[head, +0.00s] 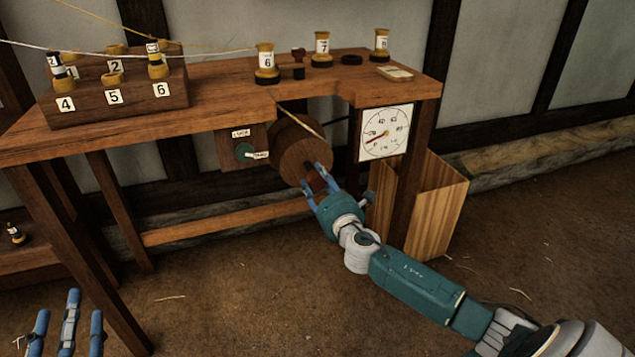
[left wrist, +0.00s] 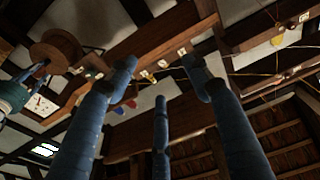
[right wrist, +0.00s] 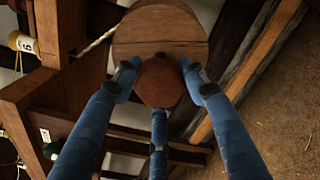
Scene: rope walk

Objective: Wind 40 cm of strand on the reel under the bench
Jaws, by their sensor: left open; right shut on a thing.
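The wooden reel (head: 297,143) hangs under the bench top, with a pale strand (head: 298,121) running to it from above. My right gripper (head: 316,182) is shut on the reel's dark reddish knob; the right wrist view shows the fingers around the knob (right wrist: 160,82) in front of the reel's round face (right wrist: 160,32). A white dial (head: 385,132) with a red needle pointing to the lower left is on the bench front, right of the reel. My left gripper (head: 70,315) is open and empty, low at the left; its fingers also show spread in the left wrist view (left wrist: 160,82).
The wooden bench (head: 225,95) carries a numbered block (head: 115,100) and several numbered bobbins, one marked 6 (head: 266,63). A small panel with a green knob (head: 244,152) is left of the reel. A wooden bin (head: 438,205) stands at the right. The floor in front is mostly clear.

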